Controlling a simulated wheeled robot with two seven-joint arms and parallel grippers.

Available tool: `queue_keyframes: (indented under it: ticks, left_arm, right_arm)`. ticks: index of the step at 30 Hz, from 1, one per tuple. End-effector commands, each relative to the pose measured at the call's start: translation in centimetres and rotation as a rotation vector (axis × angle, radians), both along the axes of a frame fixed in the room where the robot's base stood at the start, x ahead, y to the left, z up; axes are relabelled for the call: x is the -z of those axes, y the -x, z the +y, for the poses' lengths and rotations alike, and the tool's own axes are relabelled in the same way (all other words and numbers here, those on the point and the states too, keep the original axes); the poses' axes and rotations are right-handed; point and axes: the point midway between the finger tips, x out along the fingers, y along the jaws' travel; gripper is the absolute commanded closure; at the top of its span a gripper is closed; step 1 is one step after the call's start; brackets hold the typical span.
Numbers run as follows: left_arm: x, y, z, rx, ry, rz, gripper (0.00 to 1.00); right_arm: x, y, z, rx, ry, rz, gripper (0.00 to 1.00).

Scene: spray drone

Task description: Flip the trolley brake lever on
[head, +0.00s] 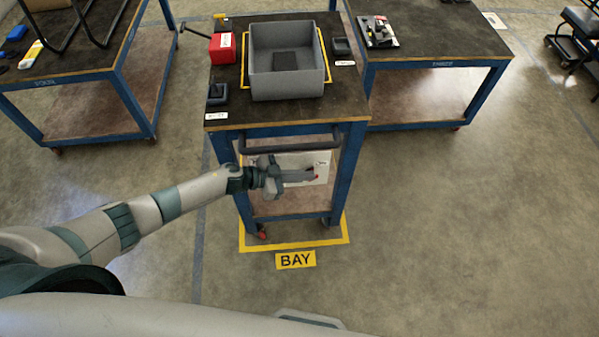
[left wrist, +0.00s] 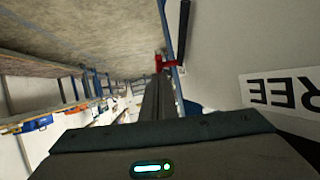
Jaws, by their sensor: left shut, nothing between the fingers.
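The trolley (head: 343,190) stands in the middle of the head view, inside a yellow floor outline. A white panel (head: 318,160) is on its front below the handle. My left gripper (head: 312,179) is shut and empty in front of the panel. Its fingertips (left wrist: 160,84) point towards the red mount; I cannot tell whether they touch. My right gripper is not in view.
The trolley's grey handle bar (head: 290,142) runs just above my left gripper. A grey bin (head: 287,87) and a red box (head: 222,48) stand on the trolley top. Benches stand to the left (head: 72,72) and right (head: 430,61). The floor in front is clear around the BAY sign (head: 296,260).

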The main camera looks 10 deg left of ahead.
Motion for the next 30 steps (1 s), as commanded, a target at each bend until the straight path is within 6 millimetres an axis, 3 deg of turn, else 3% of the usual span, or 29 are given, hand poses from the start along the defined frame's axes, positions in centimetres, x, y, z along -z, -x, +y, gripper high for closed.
queue_keyframes:
  ticks: [21, 30]
  left_arm:
    - [0.5, -0.1, -0.9, 0.002, 0.0, 0.001, 1.0]
    - [0.1, 0.4, 0.1, 0.003, 0.0, 0.0, 1.0]
  right_arm:
    - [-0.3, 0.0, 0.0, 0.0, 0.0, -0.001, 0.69]
    - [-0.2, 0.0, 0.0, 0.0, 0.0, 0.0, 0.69]
